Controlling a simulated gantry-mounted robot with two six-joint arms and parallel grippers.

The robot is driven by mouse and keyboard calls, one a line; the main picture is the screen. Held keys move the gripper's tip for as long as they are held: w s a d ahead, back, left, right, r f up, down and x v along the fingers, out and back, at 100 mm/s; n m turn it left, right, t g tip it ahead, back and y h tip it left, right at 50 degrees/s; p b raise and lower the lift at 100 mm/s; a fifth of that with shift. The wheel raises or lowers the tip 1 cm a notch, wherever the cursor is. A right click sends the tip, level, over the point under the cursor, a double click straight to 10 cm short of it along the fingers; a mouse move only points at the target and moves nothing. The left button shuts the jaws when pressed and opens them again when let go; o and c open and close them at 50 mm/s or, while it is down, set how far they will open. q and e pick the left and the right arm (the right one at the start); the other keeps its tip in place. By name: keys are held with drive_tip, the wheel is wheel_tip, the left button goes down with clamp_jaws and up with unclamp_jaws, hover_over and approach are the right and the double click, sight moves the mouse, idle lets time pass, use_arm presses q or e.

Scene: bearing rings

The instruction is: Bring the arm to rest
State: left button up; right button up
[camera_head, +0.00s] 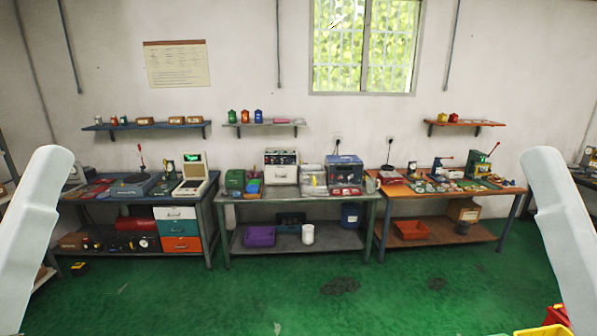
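Two pale arm links of mine show, one at the left edge and one at the right edge of the head view. Both rise from the bottom of the picture, apart from the benches. Neither gripper is in the picture, so I cannot see whether they are open or hold anything. No bearing ring can be made out at this distance.
Three workbenches line the far wall: a left one (212,217), a middle one (300,198) and a right one (400,195), all carrying tools and boxes. Green floor (300,290) lies open before them. Yellow and red bins (545,330) show at the bottom right.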

use_arm(q)
wheel_tip(320, 180, up, 15)
drive_tip(key=p, duration=1.1)
drive_tip(key=shift+r, duration=0.15)
use_arm(e)
wheel_tip(320, 180, up, 15)
drive_tip(key=shift+r, duration=0.1)
